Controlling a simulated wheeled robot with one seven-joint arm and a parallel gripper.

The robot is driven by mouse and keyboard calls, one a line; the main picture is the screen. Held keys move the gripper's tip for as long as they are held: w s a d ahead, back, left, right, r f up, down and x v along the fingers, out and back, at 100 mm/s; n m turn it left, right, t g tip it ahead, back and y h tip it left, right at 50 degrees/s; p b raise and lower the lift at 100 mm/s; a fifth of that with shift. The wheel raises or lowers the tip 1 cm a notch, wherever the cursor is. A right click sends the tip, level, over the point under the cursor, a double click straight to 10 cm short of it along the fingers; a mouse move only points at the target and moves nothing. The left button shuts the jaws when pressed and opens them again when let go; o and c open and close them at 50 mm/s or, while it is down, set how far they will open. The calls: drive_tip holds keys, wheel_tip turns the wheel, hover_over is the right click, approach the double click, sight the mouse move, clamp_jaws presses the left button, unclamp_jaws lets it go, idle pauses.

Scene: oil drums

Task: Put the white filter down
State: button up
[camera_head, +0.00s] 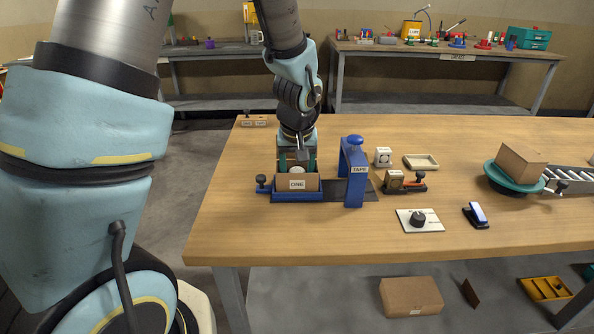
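My gripper (297,164) points straight down over an open cardboard box labelled "ONE" (297,185), left of the middle of the table. Its two dark green fingertips are on either side of a small white round thing, which looks like the white filter (297,170), at the mouth of the box. The picture is too small to show whether the fingers touch it. The box's front wall hides the lower part of the filter and what is beneath it.
The box sits in a blue holder (297,197) beside a blue tape arch (354,172). To the right are white blocks, a shallow tray (421,161), a dial plate (418,221), a stapler-like tool (477,215) and a turntable with a carton (521,164).

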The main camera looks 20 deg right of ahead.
drive_tip(key=shift+r, duration=0.15)
drive_tip(key=shift+r, duration=0.2)
drive_tip(key=v, duration=1.2)
drive_tip(key=s+a+f+n, duration=0.1)
drive_tip(key=a+f, duration=0.2)
drive_tip(key=a, duration=1)
drive_tip(key=s+a+f+n+g, duration=0.1)
drive_tip(key=a+f, duration=0.3)
drive_tip(key=a, duration=0.9)
drive_tip(key=shift+y+b, duration=0.4)
drive_tip(key=shift+b, duration=0.05)
